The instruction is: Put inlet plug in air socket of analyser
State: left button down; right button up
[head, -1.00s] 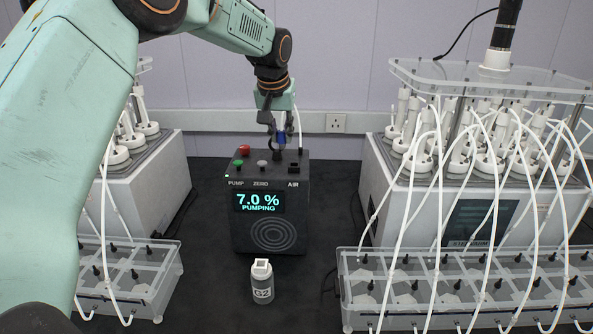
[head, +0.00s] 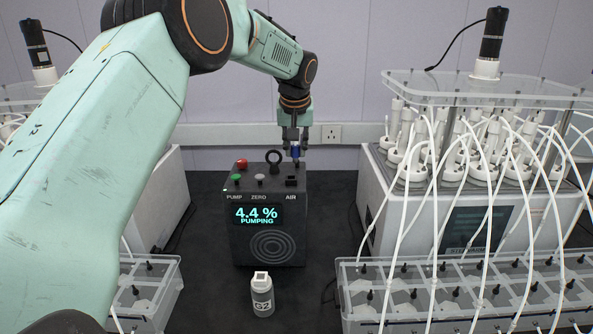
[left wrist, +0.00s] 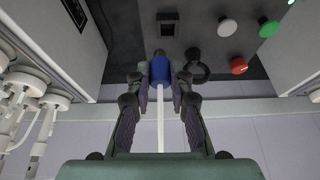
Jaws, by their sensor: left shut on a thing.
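The analyser (head: 242,246) is a black box whose display reads 4.4 % and PUMPING. Its air socket (head: 291,181) is a dark square piece on top, behind the AIR label; it also shows in the left wrist view (left wrist: 172,29). My left gripper (head: 294,147) is shut on the blue inlet plug (head: 295,153), above and behind the socket. In the left wrist view the plug (left wrist: 159,71) sits between the fingers, with a white tube trailing back from it. The plug appears apart from the socket. My right gripper is not in view.
A dark ring (head: 273,158) stands on the analyser, left of the plug. Red (head: 242,164), green and white buttons lie further left. A white G2 bottle (head: 262,295) stands in front.

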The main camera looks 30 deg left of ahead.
aim_at(292, 179)
pick_arm(q)
jog(key=f, duration=0.1)
jog(key=a+f, duration=0.1)
jog(key=f, duration=0.1)
jog(key=s+a+f, duration=0.1)
jog(key=f, duration=0.1)
jog(key=shift+f, duration=0.15)
jog(key=shift+d+f, duration=0.25)
jog(key=shift+d, duration=0.1)
jog(key=shift+w+d, duration=0.1)
jog(key=shift+d, duration=0.2)
jog(key=shift+w+d+f, duration=0.1)
jog(key=shift+w, duration=0.1)
jog(key=c, duration=1.6)
grip_release()
jog(key=shift+a, duration=0.2)
jog(key=shift+o, duration=1.4)
jog(key=shift+s+a, duration=0.15)
jog(key=shift+a, duration=0.15)
jog(key=shift+o, duration=0.6)
jog(key=shift+d+r, duration=0.2)
jog(key=shift+d, duration=0.15)
jog(key=shift+r, duration=0.5)
jog(key=v, duration=1)
jog(key=shift+s+a+r+b, duration=0.2)
jog(key=shift+s+r+b, duration=0.05)
jog(key=shift+r+b, duration=0.15)
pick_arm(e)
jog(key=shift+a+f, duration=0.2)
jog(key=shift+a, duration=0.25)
